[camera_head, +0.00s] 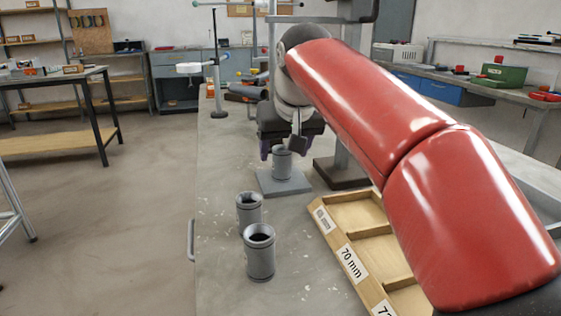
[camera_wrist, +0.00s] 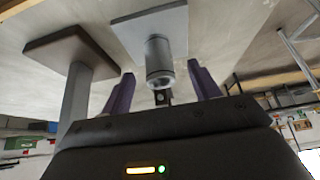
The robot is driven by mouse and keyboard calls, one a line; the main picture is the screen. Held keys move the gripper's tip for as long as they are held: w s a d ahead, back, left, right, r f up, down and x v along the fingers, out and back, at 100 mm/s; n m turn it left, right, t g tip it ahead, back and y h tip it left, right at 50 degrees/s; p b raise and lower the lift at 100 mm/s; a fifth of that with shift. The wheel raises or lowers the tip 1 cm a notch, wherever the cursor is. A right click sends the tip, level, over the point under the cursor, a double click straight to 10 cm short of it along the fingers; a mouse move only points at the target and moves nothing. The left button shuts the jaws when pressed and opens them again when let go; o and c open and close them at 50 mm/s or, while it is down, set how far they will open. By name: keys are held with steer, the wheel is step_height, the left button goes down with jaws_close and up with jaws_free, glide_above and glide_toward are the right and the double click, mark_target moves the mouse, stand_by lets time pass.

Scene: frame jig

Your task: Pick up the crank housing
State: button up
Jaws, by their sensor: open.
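A grey cylindrical housing (camera_head: 282,165) stands upright on a square grey plate (camera_head: 265,186) on the workbench. No label marks it as the crank housing. It also shows in the wrist view (camera_wrist: 158,60), with its plate (camera_wrist: 140,33). My gripper (camera_head: 284,154) is open just above and behind it in the head view. In the wrist view my gripper's (camera_wrist: 160,75) purple fingers appear one on each side of the cylinder, with gaps; I cannot tell how deep they reach. Two similar open grey cylinders, one (camera_head: 249,211) and another (camera_head: 260,255), stand nearer on the bench.
A wooden compartment tray (camera_head: 335,245) with a "70 mm" label lies to the right, partly hidden by my red arm. A post on a dark base (camera_head: 340,176) stands close right of the plate; its base (camera_wrist: 72,48) is left in the wrist view. The bench (camera_head: 222,150) is clear left of the plate.

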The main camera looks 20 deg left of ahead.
mark_target(282, 160)
steer(key=x, duration=0.5)
steer(key=shift+w, duration=0.2)
steer(key=shift+r, duration=0.1)
steer(key=c, duration=1.1)
steer(key=shift+c, duration=0.5)
steer(key=shift+r, duration=0.1)
